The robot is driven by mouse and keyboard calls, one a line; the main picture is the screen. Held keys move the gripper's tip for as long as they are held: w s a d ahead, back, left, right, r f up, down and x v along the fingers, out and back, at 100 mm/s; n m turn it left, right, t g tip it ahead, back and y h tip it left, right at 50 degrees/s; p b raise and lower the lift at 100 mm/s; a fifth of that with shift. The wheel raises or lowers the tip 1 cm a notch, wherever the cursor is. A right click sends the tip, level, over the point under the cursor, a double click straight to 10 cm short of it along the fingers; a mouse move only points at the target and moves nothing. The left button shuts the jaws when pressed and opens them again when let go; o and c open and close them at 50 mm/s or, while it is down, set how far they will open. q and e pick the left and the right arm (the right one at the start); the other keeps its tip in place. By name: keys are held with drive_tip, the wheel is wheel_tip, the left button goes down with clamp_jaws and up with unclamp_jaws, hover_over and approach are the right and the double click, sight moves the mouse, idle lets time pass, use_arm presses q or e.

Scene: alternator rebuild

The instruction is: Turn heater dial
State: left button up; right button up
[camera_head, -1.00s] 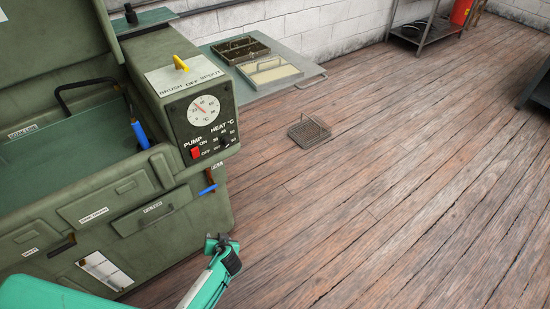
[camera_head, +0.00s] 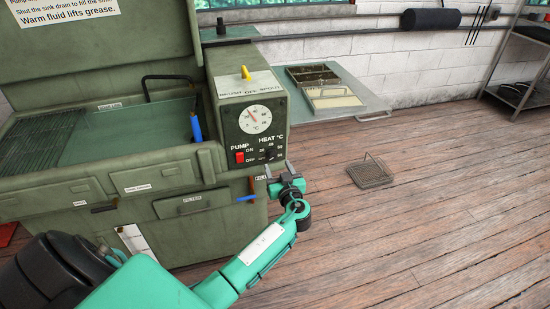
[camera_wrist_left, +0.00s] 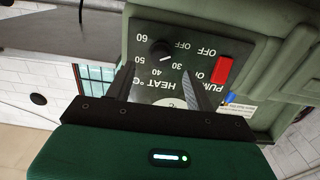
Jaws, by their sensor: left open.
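The heater dial (camera_head: 268,156) is a small black knob under the HEAT °C label on the green control box. In the left wrist view the dial (camera_wrist_left: 160,51) appears upside down with the numbers 30 to 60 and OFF around it. My left gripper (camera_head: 279,173) is at the panel's lower right corner in the head view. In the wrist view the left gripper (camera_wrist_left: 159,69) is open, with its fingers pointing at the panel and the dial just beyond the gap between them. Contact cannot be told. My right gripper is not in view.
The red pump switch (camera_head: 240,157) sits left of the dial, below the round gauge (camera_head: 255,120). A blue-handled lever (camera_head: 246,198) is below the box. A side shelf (camera_head: 372,103) holds trays. A wire basket (camera_head: 370,173) lies on the open wooden floor.

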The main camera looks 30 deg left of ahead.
sight(273, 158)
use_arm(q)
drive_tip(key=shift+x, duration=2.7)
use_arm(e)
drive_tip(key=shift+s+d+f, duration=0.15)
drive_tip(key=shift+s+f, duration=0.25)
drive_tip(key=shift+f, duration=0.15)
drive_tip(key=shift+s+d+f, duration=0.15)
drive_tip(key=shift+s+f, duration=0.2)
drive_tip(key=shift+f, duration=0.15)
use_arm(q)
drive_tip(key=c, duration=1)
